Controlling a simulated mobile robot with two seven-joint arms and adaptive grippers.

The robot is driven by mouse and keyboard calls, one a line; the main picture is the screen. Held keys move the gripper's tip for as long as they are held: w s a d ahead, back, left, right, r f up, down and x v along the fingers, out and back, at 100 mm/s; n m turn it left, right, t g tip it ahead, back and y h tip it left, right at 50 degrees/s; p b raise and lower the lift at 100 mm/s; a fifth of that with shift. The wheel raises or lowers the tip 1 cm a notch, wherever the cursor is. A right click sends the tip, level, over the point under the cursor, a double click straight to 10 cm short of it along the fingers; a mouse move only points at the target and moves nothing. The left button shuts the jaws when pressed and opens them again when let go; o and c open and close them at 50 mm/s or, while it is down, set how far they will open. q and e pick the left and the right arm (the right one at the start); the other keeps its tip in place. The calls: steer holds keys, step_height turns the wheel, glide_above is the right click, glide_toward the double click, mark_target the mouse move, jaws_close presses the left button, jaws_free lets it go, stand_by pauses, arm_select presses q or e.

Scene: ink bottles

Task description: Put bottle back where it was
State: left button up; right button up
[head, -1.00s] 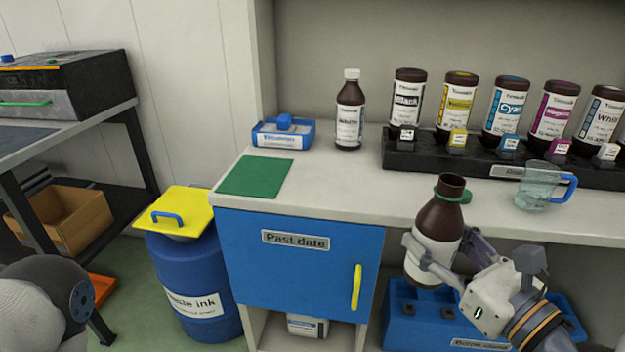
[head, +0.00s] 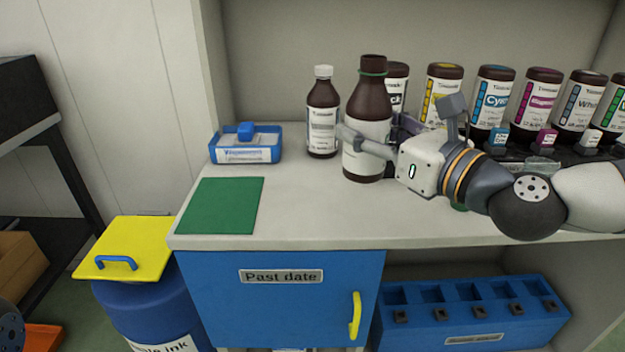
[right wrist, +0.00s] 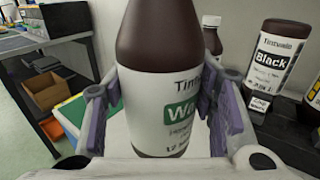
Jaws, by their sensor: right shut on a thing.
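A brown bottle (head: 367,105) with a green neck ring and a white label stands upright in my right gripper (head: 372,142), over the counter (head: 310,215). I cannot tell whether its base touches the counter. My left gripper is out of view.
Several ink bottles, including a cyan one (head: 491,92), stand inverted in a black rack at the back right, partly behind my right arm. A blue tray (head: 247,150) and green mat (head: 222,205) lie at left. A blue rack (head: 475,325) with empty slots is below.

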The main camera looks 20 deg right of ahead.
steer(key=w+a+f+b, duration=0.1)
steer(key=w+f, duration=0.2)
steer(key=w+a+f+b, duration=0.1)
steer(key=w+a+f, duration=0.1)
steer(key=w+f, duration=0.1)
steer(key=w+a+f+b, duration=0.1)
steer(key=w+f, duration=0.2)
steer(key=f, duration=0.2)
steer(key=shift+w+a+f, duration=0.2)
steer(key=shift+a, duration=0.15)
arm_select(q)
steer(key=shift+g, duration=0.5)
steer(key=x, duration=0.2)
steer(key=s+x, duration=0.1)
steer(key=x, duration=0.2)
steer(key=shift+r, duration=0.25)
arm_select(e)
steer(key=shift+f+b, duration=0.2)
steer(key=shift+b, duration=0.1)
steer(key=o, duration=1.3)
steer(key=shift+r, duration=0.1)
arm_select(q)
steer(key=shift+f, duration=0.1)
